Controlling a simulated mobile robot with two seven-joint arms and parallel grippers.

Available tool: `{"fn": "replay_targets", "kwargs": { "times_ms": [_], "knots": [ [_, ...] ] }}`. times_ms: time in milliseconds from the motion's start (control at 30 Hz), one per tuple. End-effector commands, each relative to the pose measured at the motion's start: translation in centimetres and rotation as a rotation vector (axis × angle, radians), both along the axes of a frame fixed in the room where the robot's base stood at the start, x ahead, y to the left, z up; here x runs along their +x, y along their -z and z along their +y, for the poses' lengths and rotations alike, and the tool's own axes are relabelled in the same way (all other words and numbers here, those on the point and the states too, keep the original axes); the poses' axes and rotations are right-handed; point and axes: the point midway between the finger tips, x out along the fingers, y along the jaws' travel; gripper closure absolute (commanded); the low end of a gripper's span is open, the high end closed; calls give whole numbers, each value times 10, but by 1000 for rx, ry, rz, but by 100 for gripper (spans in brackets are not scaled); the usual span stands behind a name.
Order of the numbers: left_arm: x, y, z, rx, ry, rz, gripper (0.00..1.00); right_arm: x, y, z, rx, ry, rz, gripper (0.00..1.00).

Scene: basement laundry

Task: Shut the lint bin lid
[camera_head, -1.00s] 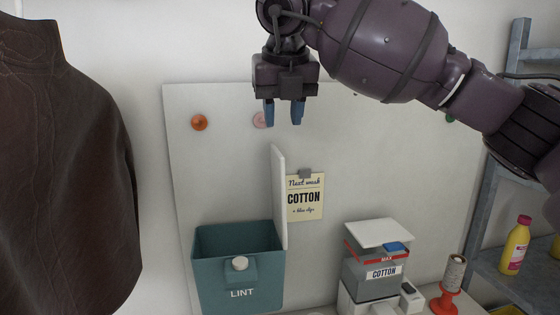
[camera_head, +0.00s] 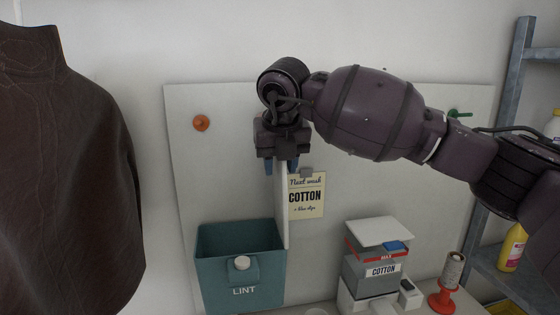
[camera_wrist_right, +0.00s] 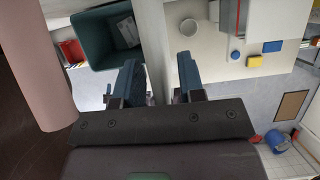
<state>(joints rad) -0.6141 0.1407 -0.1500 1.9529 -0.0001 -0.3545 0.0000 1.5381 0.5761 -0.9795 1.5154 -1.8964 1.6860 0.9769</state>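The teal lint bin (camera_head: 240,280) stands at the lower left of the head view, its top open. Its white lid (camera_head: 282,212) stands upright at the bin's right side. My right gripper (camera_head: 281,166) points down at the lid's top edge, one blue finger on each side of it. In the right wrist view the lid (camera_wrist_right: 156,40) runs between the two fingers of the gripper (camera_wrist_right: 160,80), with narrow gaps beside it, so the gripper looks open. The bin (camera_wrist_right: 84,42) lies to the left there, with a grey item inside. My left gripper is not in view.
A cotton box (camera_head: 372,278) with a white top stands right of the bin, near an orange-based roller (camera_head: 443,298). A paper note (camera_head: 307,197) hangs on the white board (camera_head: 400,190) behind the lid. A dark brown garment (camera_head: 65,170) hangs at the left.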

Motion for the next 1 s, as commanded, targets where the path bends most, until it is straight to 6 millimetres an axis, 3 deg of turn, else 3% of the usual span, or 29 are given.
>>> {"fn": "replay_targets", "kwargs": {
  "times_ms": [167,400,1000],
  "knots": [
    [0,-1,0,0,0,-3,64,0,0,0,0,0,0,65],
    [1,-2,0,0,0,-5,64,0,0,0,0,0,0,100],
    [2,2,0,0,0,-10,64,0,1,7,2,-1,-1,100]
  ]
}}
